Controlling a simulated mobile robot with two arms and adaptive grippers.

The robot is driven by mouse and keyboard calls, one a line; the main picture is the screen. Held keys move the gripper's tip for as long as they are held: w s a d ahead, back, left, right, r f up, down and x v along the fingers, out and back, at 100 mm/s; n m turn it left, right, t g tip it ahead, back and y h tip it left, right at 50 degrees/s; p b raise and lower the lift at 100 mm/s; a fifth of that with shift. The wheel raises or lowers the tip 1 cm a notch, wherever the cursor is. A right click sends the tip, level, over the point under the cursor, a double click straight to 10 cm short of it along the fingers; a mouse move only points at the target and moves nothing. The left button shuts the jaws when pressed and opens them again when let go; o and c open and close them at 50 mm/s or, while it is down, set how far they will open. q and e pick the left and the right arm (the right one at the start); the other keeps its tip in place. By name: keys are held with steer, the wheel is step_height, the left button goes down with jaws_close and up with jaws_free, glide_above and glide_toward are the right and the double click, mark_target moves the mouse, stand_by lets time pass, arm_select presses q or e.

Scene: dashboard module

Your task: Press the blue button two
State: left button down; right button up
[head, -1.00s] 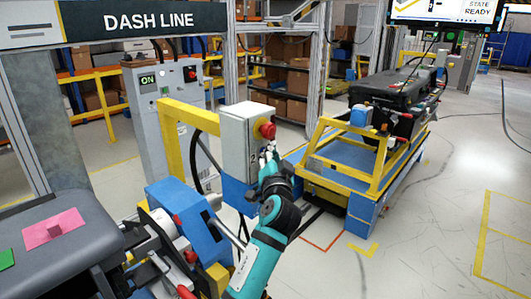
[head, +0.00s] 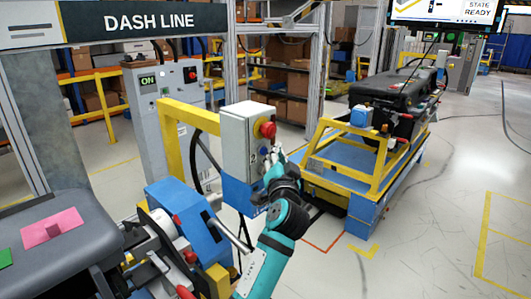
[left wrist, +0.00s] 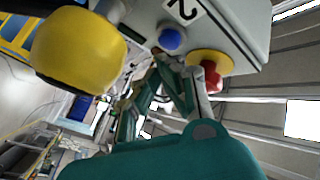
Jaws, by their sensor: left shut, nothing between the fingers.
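A grey control box (head: 237,135) stands on a yellow post, with a red mushroom button (head: 266,129) and a "2" label (head: 254,160) on it. In the left wrist view the blue button (left wrist: 170,40) sits beside the "2" label (left wrist: 183,9), and the red button (left wrist: 211,77) is on its yellow base. My left gripper (head: 277,156) is shut and empty, just in front of the box below the red button. Its fingers (left wrist: 165,62) point towards the blue button; contact cannot be told. My right gripper is not in view.
A grey cabinet (head: 165,105) with an "ON" display stands behind the box. A blue and yellow cart (head: 335,180) carrying a dark module is at right. A dashboard (head: 50,245) with a pink pad fills the lower left. The floor at right is clear.

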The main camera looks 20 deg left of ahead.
arm_select(q)
steer(key=shift+s+d+b, duration=0.3)
steer(key=shift+d, duration=0.5)
steer(key=shift+s+d+b, duration=0.25)
steer(key=shift+d, duration=0.5)
steer(key=shift+s+d+b, duration=0.3)
steer(key=shift+d, duration=0.5)
